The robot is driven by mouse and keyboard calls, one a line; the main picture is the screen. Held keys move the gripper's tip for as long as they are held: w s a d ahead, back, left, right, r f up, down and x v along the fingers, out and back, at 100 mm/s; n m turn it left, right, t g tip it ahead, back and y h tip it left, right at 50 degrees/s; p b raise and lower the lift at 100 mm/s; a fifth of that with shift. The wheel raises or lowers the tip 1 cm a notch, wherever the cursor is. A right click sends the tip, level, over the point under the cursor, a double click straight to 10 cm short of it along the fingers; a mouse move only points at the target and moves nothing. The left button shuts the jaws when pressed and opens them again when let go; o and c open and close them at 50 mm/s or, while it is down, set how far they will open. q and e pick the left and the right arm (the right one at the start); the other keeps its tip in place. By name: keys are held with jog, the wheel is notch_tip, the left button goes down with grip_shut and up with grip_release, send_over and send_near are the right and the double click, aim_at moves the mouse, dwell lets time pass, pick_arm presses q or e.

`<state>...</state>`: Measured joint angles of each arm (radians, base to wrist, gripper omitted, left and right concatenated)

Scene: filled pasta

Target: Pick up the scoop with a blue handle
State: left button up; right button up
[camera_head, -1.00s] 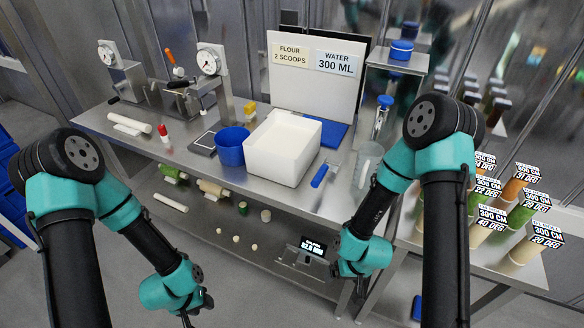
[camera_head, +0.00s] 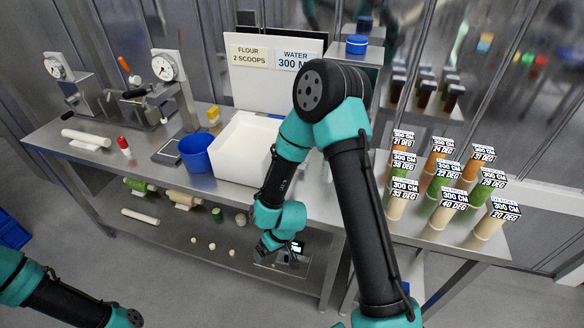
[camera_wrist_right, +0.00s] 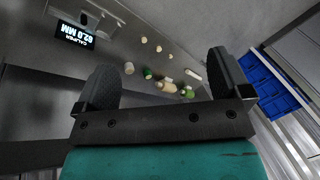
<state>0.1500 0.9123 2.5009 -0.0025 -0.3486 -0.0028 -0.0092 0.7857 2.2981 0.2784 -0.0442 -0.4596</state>
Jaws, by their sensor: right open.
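The blue-handled scoop is not visible now; my right arm covers the part of the bench right of the white bin, where it lay earlier. My right gripper (camera_wrist_right: 160,80) is open and empty in the right wrist view, with its two dark fingers wide apart. In the head view my right arm hangs over the bench's front edge, its wrist in front of the white bin's right side. My left arm shows only at the bottom left corner; its gripper is out of view.
The white bin (camera_head: 238,160) and blue cup (camera_head: 196,152) stand on the steel bench (camera_head: 120,160). Several labelled cylinders (camera_head: 448,207) stand on the right table. A blue crate (camera_wrist_right: 268,82) shows in the wrist view.

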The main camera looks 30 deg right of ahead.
jog(key=w+a+r+n+y, duration=0.2)
jog(key=w+a+r+n, duration=0.45)
jog(key=w+r, duration=0.4)
jog(key=w+d+r+n, duration=0.1)
jog(key=w+r+n, duration=0.2)
jog(key=r+n, duration=0.45)
jog(key=w+d+r+n, duration=0.1)
jog(key=w+r+n, duration=0.25)
jog(key=r, duration=0.65)
jog(key=w+d+r+n+g+h, duration=0.1)
jog(key=d+n+h, duration=0.4)
jog(key=d, duration=2)
jog(key=shift+w+d+r+n+h, duration=0.25)
jog(key=shift+w+r+n+h, duration=0.2)
jog(key=shift+r+n, duration=0.6)
jog(key=shift+f, duration=0.25)
notch_tip(320, 180, down, 12)
jog(key=shift+f, duration=0.1)
